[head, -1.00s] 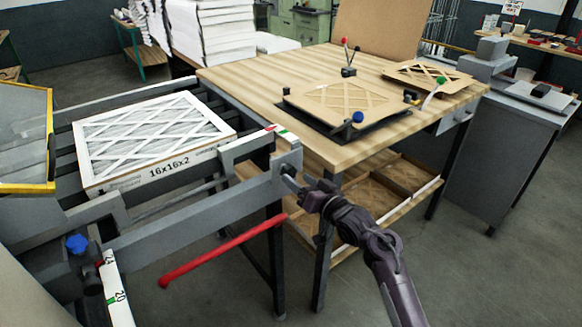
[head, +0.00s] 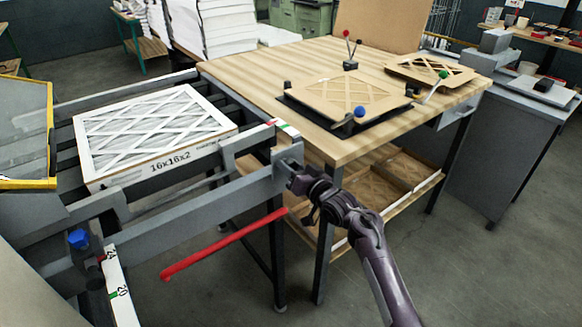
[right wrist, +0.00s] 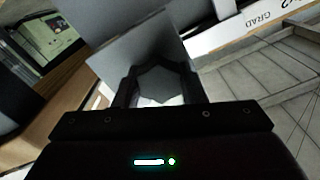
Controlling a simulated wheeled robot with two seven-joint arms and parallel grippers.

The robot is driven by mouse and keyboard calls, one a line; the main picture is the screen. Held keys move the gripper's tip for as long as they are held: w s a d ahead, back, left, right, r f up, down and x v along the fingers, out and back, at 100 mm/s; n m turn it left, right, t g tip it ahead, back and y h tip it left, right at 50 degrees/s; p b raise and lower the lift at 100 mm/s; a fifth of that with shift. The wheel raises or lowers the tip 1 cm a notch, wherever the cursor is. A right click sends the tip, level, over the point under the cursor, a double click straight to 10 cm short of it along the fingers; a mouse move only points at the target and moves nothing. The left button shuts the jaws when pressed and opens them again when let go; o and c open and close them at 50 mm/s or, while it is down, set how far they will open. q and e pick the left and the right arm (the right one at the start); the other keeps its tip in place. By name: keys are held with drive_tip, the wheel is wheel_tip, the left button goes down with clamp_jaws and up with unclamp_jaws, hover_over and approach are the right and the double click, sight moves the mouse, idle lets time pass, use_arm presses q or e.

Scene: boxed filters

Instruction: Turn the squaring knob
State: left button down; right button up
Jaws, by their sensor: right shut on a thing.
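The squaring knob (right wrist: 165,85) is a dark grey, faceted knob in the right wrist view, at the end of a grey metal plate (right wrist: 150,45). My right gripper (right wrist: 160,90) is shut on it, with one finger on each side. In the head view my right gripper (head: 291,180) is at the near right end of the conveyor's grey side rail (head: 200,208), and it hides the knob there. A white boxed filter (head: 155,130) marked 16x16x2 lies flat between the rails. My left gripper is not in view.
A wooden table (head: 260,70) stands right of the conveyor, holding a cardboard lattice frame (head: 345,97) on a black fixture. A red bar (head: 223,244) slants below the rail. A blue knob (head: 78,239) and numbered scale (head: 118,290) are at lower left. Floor at lower right is free.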

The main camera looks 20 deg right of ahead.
drive_tip(key=shift+n, duration=0.3)
drive_tip(key=n+b, duration=0.1)
drive_tip(key=n, duration=0.4)
drive_tip(key=shift+f+b, duration=0.1)
drive_tip(key=shift+b, duration=0.25)
drive_tip(key=n+b, duration=0.2)
drive_tip(key=n, duration=0.3)
drive_tip(key=shift+n, duration=0.4)
drive_tip(key=n+b, duration=0.2)
drive_tip(key=n, duration=0.3)
drive_tip(key=n+b, duration=0.3)
drive_tip(key=n, duration=0.3)
drive_tip(key=shift+a+b, duration=0.1)
drive_tip(key=shift+b, duration=0.2)
drive_tip(key=shift+n, duration=0.3)
drive_tip(key=o, duration=1)
drive_tip(key=shift+s, duration=0.15)
